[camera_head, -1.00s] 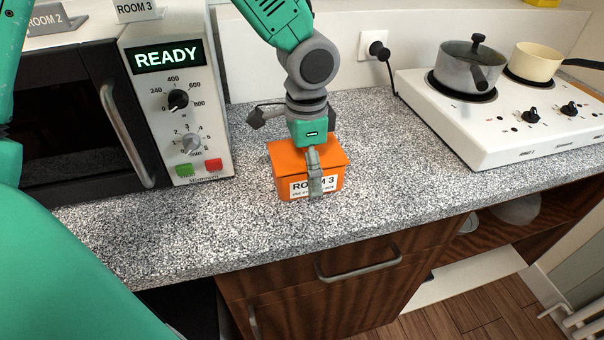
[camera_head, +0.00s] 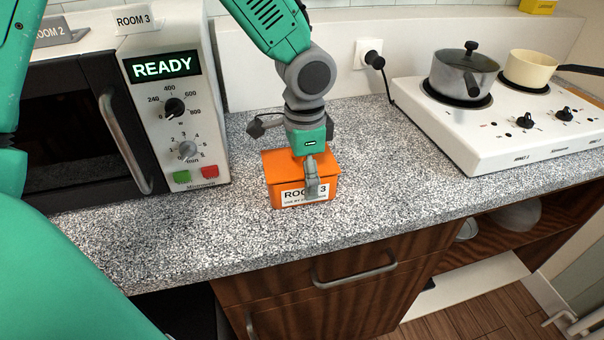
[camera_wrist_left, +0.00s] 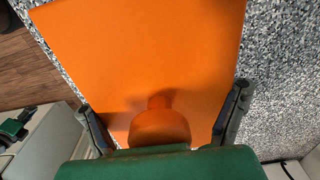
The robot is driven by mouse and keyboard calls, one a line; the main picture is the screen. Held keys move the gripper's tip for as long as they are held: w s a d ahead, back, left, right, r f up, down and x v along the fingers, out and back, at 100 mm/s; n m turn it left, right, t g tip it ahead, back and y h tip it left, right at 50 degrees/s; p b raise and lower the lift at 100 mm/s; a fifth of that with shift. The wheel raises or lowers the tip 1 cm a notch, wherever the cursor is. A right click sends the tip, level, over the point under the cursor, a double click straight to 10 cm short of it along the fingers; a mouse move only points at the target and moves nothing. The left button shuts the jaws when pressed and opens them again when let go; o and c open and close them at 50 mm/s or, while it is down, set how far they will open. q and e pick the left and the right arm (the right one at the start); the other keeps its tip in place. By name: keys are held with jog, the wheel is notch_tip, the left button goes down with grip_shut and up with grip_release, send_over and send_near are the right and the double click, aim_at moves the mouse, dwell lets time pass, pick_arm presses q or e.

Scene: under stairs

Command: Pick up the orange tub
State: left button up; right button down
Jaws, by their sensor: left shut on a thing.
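The orange tub (camera_head: 277,192) stands on the speckled counter, with a white "ROOM 3" label on its front. Its lid and round knob show in the left wrist view (camera_wrist_left: 140,50). My left gripper (camera_head: 302,160) comes down over the tub from above. One finger lies against the labelled front; the other reaches behind and is partly hidden. In the left wrist view the fingers of this gripper (camera_wrist_left: 165,115) lie along opposite sides of the tub, shut on it. I cannot see a gap beneath the tub.
A microwave (camera_head: 185,130) reading "READY" stands left of the tub, with room signs on top. A white hob (camera_head: 500,125) with a grey pot (camera_head: 462,75) and a cream pan (camera_head: 532,68) stands at right. The counter (camera_head: 385,175) between tub and hob is clear.

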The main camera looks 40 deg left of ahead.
pick_arm(q)
jog(key=shift+r, duration=0.25)
jog(key=r, duration=0.3)
jog(key=r+p, duration=0.1)
jog(key=r, duration=0.2)
jog(key=shift+w+a+r, duration=0.1)
jog(key=shift+a, duration=0.1)
jog(key=shift+c, duration=0.2)
notch_tip(320, 180, up, 2)
jog(key=shift+d, duration=0.15)
jog(key=shift+a+r, duration=0.3)
jog(key=shift+r, duration=0.2)
jog(key=shift+d, duration=0.1)
jog(key=o, duration=0.5)
jog(key=c, duration=0.7)
